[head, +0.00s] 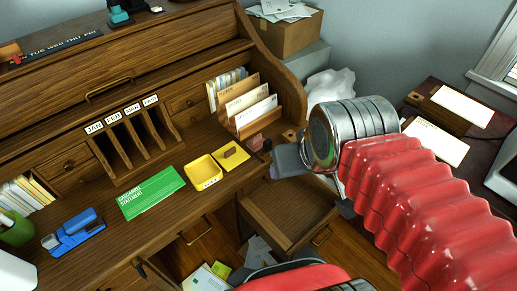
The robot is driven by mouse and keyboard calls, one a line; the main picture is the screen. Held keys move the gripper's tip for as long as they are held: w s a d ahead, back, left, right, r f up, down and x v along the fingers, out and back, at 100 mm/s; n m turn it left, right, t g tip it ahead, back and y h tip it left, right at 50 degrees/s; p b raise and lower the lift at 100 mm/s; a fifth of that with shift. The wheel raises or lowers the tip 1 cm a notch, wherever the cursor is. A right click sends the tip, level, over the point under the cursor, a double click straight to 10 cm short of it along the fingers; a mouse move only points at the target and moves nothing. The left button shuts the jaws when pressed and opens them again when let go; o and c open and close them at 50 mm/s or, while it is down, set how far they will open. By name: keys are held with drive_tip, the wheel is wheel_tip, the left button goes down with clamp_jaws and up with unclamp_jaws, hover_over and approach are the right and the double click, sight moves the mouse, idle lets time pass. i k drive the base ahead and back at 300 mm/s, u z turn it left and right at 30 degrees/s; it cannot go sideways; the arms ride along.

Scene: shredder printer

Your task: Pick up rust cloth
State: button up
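I cannot make out a rust cloth for sure in the head view. A small orange-brown patch (10,49) shows at the top left on the desk's upper shelf, cut by the picture edge; I cannot tell what it is. A small reddish-brown block (256,142) stands on the desk right of the yellow pad. My gripper (275,157) is at the desk's right front edge, close to this block, above an open drawer. Its fingers are seen from the side and partly hidden by the metal wrist, so its opening is unclear. I see nothing clearly held.
An open drawer (287,213) juts out below my gripper. Papers (208,278) lie low down. A dark side table (440,130) stands right.

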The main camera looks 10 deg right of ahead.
sight(256, 143)
drive_tip(key=k, duration=0.65)
drive_tip(key=u, duration=0.45)
drive_tip(key=i, duration=1.05)
drive_tip(key=u, duration=0.45)
